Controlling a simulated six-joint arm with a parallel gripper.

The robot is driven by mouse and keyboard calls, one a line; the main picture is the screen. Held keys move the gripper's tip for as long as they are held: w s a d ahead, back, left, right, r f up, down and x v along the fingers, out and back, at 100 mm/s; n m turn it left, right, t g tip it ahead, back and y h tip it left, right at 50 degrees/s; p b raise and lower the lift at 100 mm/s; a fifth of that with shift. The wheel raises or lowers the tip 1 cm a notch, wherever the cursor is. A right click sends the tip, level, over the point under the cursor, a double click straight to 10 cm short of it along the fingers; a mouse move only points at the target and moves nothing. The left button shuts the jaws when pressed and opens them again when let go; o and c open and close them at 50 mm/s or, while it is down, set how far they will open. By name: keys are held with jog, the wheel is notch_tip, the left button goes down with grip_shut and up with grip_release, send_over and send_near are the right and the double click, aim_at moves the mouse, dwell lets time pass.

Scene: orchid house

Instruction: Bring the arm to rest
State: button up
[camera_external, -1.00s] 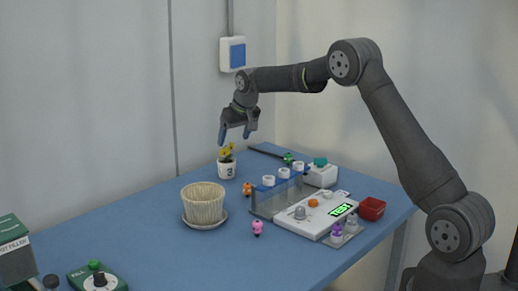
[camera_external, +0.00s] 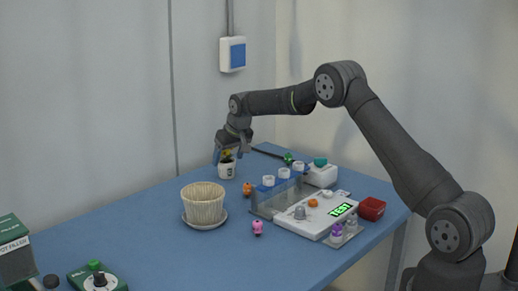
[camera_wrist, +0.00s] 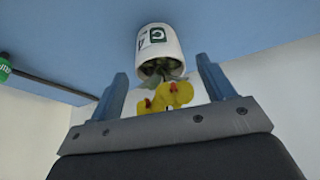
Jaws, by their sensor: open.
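My gripper (camera_external: 228,158) is open and low over the far part of the blue table, at the small white pot (camera_external: 226,171) with a dark mark on it. In the wrist view my gripper's two blue fingers (camera_wrist: 163,85) stand apart, with the white pot (camera_wrist: 157,42) beyond and between them. The pot's yellow flower (camera_wrist: 172,95) lies between the fingers, close to the gripper's palm. In the external view the gripper partly hides the flower. I cannot tell whether a finger touches the pot or the flower.
A ribbed cream pot (camera_external: 203,205) on a saucer stands nearer on the blue table (camera_external: 140,225). To the right are a tube rack (camera_external: 280,196), a white device with a lit display (camera_external: 315,216) and a red box (camera_external: 371,209). The table's left middle is clear.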

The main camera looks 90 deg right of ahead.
jog(key=x, duration=0.4)
jog(key=shift+a, duration=0.1)
notch_tip(320, 180, up, 3)
jog(key=shift+f, duration=0.25)
jog(key=shift+r, duration=0.35)
